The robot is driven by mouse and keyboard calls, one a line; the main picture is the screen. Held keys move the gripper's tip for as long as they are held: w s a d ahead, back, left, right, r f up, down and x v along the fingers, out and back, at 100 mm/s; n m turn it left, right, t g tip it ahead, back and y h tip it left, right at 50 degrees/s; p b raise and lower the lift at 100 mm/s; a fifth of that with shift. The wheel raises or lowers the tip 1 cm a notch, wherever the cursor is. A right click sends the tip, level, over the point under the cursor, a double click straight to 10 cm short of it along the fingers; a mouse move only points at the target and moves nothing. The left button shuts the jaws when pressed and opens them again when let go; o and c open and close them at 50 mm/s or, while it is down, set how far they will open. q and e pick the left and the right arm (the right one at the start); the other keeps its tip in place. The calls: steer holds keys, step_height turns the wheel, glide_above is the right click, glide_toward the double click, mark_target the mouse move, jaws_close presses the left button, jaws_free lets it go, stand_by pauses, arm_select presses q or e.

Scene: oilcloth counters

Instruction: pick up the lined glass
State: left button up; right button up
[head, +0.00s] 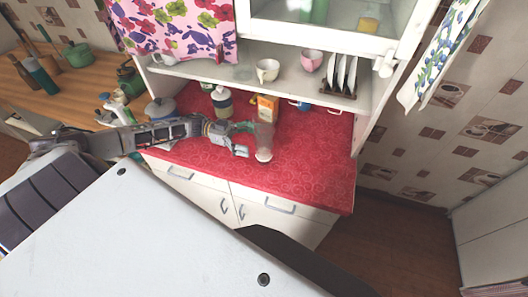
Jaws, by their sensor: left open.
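A tall clear glass (264,142), which looks like the lined glass, stands on the red oilcloth counter (310,165). Its lower end looks pale, and any lines on it are too small to make out. My left gripper (247,139) reaches in from the left, with its fingers open towards the glass. The fingertips are right beside the glass in the picture; I cannot tell whether they touch it or reach around it. My right gripper is not in view.
A yellow-orange carton (267,108) and a bottle with a dark band (222,103) stand close behind the gripper. A shelf (295,82) with a cream cup (267,70), a pink cup (311,60) and a plate rack (339,90) overhangs the back. The counter's right part is clear.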

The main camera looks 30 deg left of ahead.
arm_select(q)
steer(key=shift+d, duration=0.15)
steer(key=shift+x, duration=2.55)
steer(key=shift+r, duration=0.1)
steer(key=c, duration=1.2)
steer(key=shift+r, duration=0.15)
steer(key=shift+r+b, duration=0.5)
steer(key=shift+r, duration=4.45)
